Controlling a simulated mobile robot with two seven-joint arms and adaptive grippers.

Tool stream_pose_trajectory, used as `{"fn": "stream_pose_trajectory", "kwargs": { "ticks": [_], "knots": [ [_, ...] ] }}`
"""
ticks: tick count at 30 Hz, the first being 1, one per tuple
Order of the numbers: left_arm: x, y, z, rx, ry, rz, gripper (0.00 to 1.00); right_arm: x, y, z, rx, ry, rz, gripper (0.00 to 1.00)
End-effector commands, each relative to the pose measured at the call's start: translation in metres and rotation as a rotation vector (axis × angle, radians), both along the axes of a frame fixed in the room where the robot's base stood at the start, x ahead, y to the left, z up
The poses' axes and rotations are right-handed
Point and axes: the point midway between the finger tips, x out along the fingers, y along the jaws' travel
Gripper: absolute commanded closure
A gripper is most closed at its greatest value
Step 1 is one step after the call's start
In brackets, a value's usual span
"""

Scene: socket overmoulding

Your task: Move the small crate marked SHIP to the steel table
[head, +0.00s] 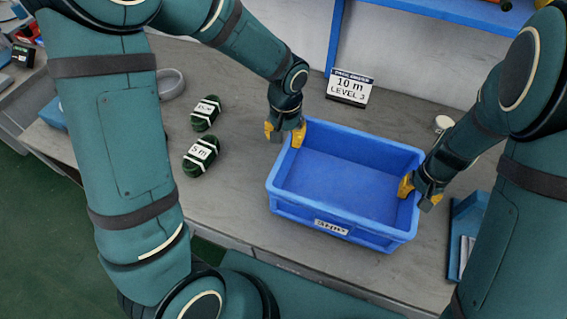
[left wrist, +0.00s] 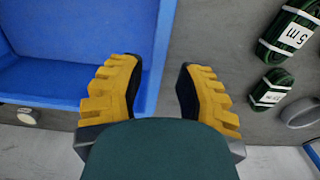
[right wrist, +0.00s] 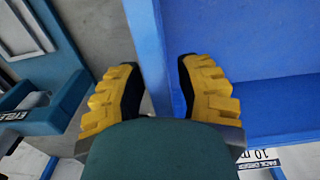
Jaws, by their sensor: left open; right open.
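A blue open-topped crate (head: 345,230) stands on the grey worktop and looks empty. The white label (head: 331,227) on its front is too small to read. My left gripper (head: 285,134) is open at the crate's left wall, near the back corner. In the left wrist view the crate's rim (left wrist: 160,50) runs between its open fingers. My right gripper (head: 418,190) is open at the right wall. In the right wrist view that rim (right wrist: 147,40) passes between its open fingers. The steel table is not identifiable here.
Two dark green cable bundles (head: 201,156) lie left of the crate, with a grey ring (head: 171,84) behind them. A sign reading "10 m LEVEL 3" (head: 349,87) stands behind the crate. A teal holder (head: 466,230) sits close to the right. A blue shelf frame (head: 336,35) rises behind.

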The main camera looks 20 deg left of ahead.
Motion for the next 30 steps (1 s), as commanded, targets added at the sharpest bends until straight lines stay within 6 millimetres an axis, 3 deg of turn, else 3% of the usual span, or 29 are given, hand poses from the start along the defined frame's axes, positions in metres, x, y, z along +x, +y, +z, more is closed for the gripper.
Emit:
{"fn": "stream_pose_trajectory", "kwargs": {
  "ticks": [6, 13, 30],
  "knots": [
    [0.001, 0.000, 0.031, -0.001, -0.003, 0.000, 0.66, 0.000, 0.000, 0.000, 0.000, 0.000, 0.000, 0.66],
    [0.000, -0.001, 0.038, -0.001, 0.000, -0.001, 0.66, 0.001, 0.001, 0.010, 0.002, -0.003, 0.000, 0.66],
    [0.000, 0.000, 0.038, 0.000, 0.000, 0.000, 0.66, 0.000, 0.001, 0.109, 0.002, -0.004, 0.002, 0.66]
  ]
}}
